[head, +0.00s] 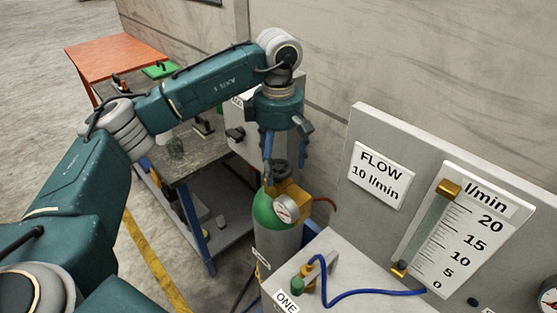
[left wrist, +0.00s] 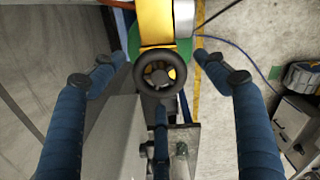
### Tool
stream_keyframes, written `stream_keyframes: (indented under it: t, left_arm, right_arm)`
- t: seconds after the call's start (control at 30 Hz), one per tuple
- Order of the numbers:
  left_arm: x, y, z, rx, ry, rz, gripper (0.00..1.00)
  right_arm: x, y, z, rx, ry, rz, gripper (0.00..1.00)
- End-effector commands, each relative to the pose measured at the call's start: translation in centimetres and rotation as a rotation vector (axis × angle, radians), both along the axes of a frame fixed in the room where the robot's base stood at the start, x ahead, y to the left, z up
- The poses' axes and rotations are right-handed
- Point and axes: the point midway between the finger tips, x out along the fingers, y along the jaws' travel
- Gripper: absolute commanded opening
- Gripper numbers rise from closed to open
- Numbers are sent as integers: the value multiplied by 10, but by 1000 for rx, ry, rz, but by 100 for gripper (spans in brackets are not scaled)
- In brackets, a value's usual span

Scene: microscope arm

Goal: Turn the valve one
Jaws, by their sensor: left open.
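A gas cylinder (head: 277,217) with a green shoulder stands beside the grey bench. On its top is a black handwheel (head: 282,169), above a yellow valve body and a round gauge. My left gripper (head: 286,158) points down over the handwheel with its blue fingers spread. In the left wrist view the handwheel (left wrist: 157,75) lies between the open fingers, apart from the two side ones. Whether the third finger touches its rim I cannot tell. A label reading ONE (head: 287,301) is on the bench's front edge. My right gripper is not in view.
A flow panel (head: 470,215) with a scale and a FLOW 10 l/min sign (head: 380,175) stands at the right. A blue hose (head: 370,292) runs along the bench. A workbench (head: 190,153) and an orange table (head: 115,52) are behind at the left.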

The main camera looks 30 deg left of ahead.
Motion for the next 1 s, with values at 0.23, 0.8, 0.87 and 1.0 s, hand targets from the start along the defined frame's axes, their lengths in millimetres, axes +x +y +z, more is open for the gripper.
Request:
stream_keyframes:
  t: [0.23,0.8,0.87,1.0]
  left_arm:
    - [0,0,0,0,0,0,29]
    - [0,0,-1,-1,-1,431,29]
    - [0,0,0,-1,-1,465,29]
    - [0,0,1,0,-1,494,29]
  right_arm:
    - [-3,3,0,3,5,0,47]
    - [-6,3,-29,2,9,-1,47]
    - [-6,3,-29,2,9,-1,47]
    - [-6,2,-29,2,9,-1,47]
